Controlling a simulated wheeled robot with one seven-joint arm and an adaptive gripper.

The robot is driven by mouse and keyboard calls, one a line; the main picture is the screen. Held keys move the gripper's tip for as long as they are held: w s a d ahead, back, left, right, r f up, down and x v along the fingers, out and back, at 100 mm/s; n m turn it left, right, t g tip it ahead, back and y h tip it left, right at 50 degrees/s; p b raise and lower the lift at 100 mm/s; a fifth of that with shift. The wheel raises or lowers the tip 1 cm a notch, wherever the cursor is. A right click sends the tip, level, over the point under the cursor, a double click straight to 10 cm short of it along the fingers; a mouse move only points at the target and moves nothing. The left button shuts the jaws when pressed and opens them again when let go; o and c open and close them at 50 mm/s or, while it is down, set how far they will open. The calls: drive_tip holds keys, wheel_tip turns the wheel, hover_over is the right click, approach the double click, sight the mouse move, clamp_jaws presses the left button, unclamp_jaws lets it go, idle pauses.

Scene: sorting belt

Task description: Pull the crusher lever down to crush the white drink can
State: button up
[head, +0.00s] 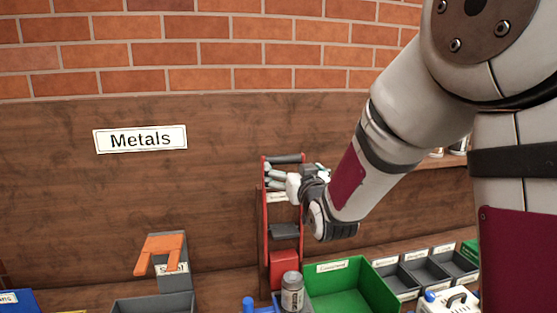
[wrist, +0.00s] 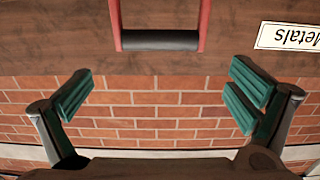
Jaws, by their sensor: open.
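The crusher lever has red side arms joined by a dark grip bar (head: 287,158), high on the wall-mounted crusher. In the wrist view the dark grip bar (wrist: 160,40) lies ahead of my gripper (wrist: 162,95), across the space between the spread fingers and apart from them. In the head view my gripper (head: 271,176) is just below the bar, in front of the red frame. It is open and empty. A grey block (head: 285,231) and a red block (head: 284,262) show lower in the crusher. I cannot make out a white drink can in the crusher.
A grey can or jar with a pale label (head: 292,293) stands in front, beside a green bin (head: 350,288). Grey bins (head: 425,270) line the right. An orange-topped grey device (head: 165,262) stands left. A "Metals" sign (head: 140,139) hangs on the brown panel.

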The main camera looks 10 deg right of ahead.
sight(284, 159)
drive_tip(key=w, duration=0.8)
drive_tip(key=shift+w+p, duration=0.25)
drive_tip(key=shift+p, duration=0.05)
drive_tip(key=shift+s+r, duration=0.1)
drive_tip(key=shift+r, duration=0.05)
drive_tip(key=c, duration=1.5)
drive_tip(key=shift+c, duration=0.2)
